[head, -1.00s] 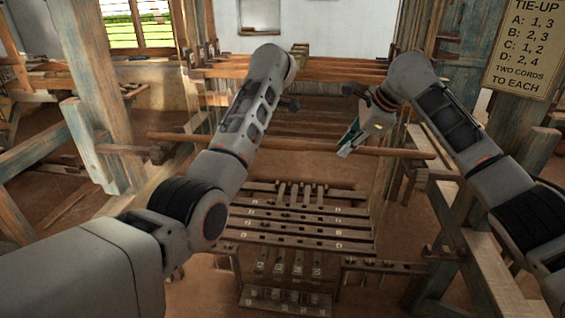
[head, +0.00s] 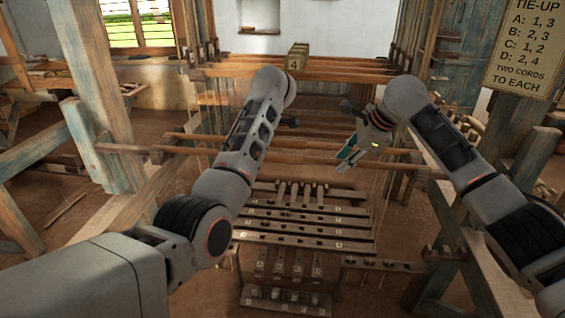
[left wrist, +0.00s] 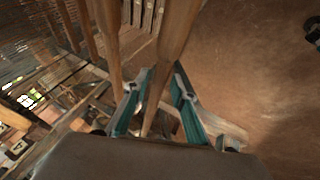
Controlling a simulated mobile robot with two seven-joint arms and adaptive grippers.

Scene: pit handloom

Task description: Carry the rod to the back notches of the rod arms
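The rod (head: 300,157) is a long brown wooden bar lying almost level across the loom above the treadles. My right gripper (head: 348,158), with teal fingers, closes around its right part. My left gripper is hidden behind its own arm in the head view. In the left wrist view, the left gripper (left wrist: 160,92) has its teal fingers on either side of the rod (left wrist: 171,45). The right rod arm (head: 431,172) is near the rod's right end. The left rod arm (head: 160,155) is near its left end. The notches are too small to make out.
Another wooden bar (head: 190,138) runs behind the rod. Lamms and treadles (head: 305,228) fill the space below. Blue-grey loom posts (head: 88,145) stand at the left. A tie-up sign (head: 521,45) hangs at upper right. Bare floor (left wrist: 265,80) shows in the left wrist view.

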